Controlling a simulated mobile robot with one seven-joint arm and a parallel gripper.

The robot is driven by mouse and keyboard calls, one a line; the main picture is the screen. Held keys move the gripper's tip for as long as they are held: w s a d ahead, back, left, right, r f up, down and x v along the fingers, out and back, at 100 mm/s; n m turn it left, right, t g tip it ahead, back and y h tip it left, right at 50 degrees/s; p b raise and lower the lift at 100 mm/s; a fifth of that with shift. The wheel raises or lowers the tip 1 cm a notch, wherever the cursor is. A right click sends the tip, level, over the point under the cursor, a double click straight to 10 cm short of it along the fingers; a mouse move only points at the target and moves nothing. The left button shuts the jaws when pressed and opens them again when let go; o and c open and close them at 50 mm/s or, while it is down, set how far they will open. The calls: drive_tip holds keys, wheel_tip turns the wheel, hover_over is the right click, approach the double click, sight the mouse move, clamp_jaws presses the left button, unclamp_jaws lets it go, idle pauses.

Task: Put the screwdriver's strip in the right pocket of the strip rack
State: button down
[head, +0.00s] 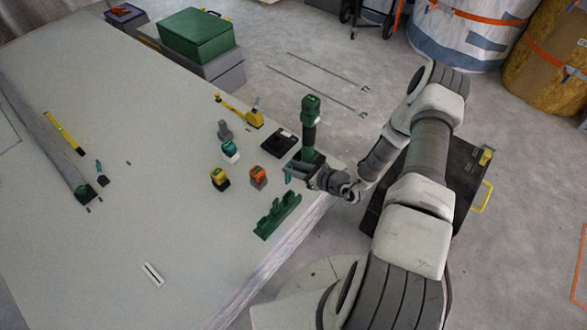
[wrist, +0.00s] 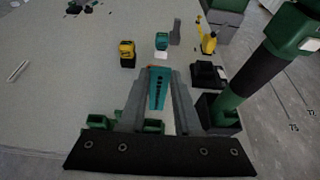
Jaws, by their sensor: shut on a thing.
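My gripper (head: 291,172) is shut on a teal strip (wrist: 158,88) with a row of dark marks, held between the two grey fingers in the wrist view. The green strip rack (head: 277,216) lies near the panel's right edge, just below my gripper in the head view. In the wrist view my fingers hide part of the rack (wrist: 97,121). The strip is apart from the rack's visible part; its height above it is hard to tell. A tall green and black tool (head: 310,128), perhaps the screwdriver, stands upright just beyond my gripper.
An orange block (head: 258,176), a yellow block (head: 220,179) and a teal-topped block (head: 230,151) stand left of my gripper. A black tray (head: 279,142) and a yellow tool (head: 242,112) are farther back. A white strip (head: 153,273) lies front left, with bare panel around it.

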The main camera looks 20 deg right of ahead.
sight(289, 181)
drive_tip(key=shift+f+b, duration=2.6)
drive_tip(key=shift+f, duration=0.8)
drive_tip(key=shift+f+b, duration=0.4)
drive_tip(key=shift+f, duration=0.25)
drive_tip(key=shift+f+b, duration=0.85)
drive_tip(key=shift+f, duration=0.25)
drive_tip(key=shift+f, duration=0.15)
drive_tip(key=shift+f+b, duration=0.95)
drive_tip(key=shift+f, duration=0.15)
drive_tip(key=shift+f, duration=0.15)
drive_tip(key=c, duration=0.5)
unclamp_jaws()
